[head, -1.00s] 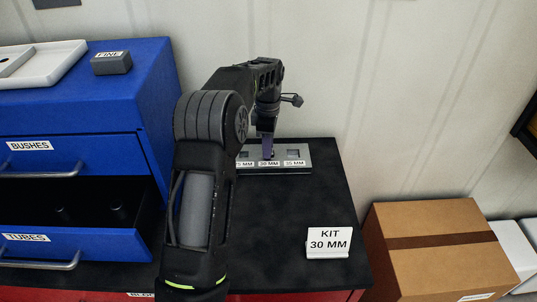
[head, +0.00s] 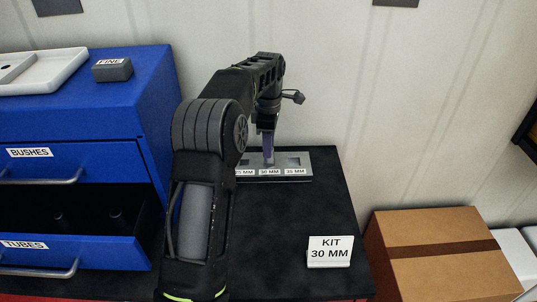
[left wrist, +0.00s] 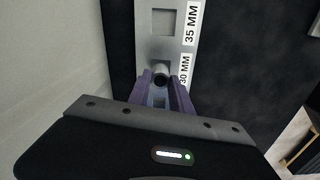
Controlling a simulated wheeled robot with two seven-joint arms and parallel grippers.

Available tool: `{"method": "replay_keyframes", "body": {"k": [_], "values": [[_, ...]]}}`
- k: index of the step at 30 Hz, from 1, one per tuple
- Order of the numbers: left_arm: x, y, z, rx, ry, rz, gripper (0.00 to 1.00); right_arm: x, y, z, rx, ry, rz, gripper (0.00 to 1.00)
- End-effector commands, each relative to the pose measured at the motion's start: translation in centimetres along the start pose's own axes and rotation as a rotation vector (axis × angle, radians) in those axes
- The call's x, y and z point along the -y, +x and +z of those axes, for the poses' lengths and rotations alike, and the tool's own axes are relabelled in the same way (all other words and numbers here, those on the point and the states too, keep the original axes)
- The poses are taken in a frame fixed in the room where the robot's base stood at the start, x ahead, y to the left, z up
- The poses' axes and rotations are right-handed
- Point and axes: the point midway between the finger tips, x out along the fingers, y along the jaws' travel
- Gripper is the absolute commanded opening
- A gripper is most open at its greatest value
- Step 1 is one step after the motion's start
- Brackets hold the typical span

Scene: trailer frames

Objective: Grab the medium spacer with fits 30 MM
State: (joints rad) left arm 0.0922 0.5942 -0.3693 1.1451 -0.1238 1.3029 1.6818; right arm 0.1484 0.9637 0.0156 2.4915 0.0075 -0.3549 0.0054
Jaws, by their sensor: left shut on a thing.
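The left gripper (head: 266,147) is above the grey gauge plate (head: 300,172) at the back of the black top. Its purple fingers are shut on a small grey cylindrical spacer (head: 268,157), which points down toward the middle slot, labelled 30 MM. In the left wrist view the spacer's round end (left wrist: 160,71) shows between the fingers (left wrist: 162,88), over the gauge plate (left wrist: 184,48) near its 30 MM label. I cannot tell whether the spacer's lower end is still inside the slot. The right gripper is not in view.
A white KIT 30 MM sign (head: 329,252) stands at the front right of the black top. The blue cabinet (head: 155,110) is on the left; its open TUBES drawer (head: 100,250) holds dark pieces. A cardboard box (head: 440,250) stands at right.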

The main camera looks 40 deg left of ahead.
Motion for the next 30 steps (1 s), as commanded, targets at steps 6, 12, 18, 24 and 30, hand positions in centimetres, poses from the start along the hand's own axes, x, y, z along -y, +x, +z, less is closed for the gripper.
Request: {"method": "replay_keyframes", "body": {"k": [6, 12, 18, 24, 30], "values": [[-0.1, -4.9, 0.0, 0.001, 0.000, 0.004, 0.00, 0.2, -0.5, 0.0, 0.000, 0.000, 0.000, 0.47], [0.0, -6.7, 0.0, 0.001, 0.000, 0.000, 0.00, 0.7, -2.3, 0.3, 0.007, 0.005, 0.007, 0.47], [0.0, -6.6, 0.0, 0.001, 0.001, 0.000, 0.00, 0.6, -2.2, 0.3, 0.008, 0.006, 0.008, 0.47], [0.0, -6.6, 0.0, 0.000, 0.000, 0.001, 0.00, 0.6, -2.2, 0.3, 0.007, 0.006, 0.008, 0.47], [0.0, -6.6, 0.0, 0.000, 0.000, 0.001, 0.00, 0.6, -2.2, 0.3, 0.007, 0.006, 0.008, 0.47]]}}
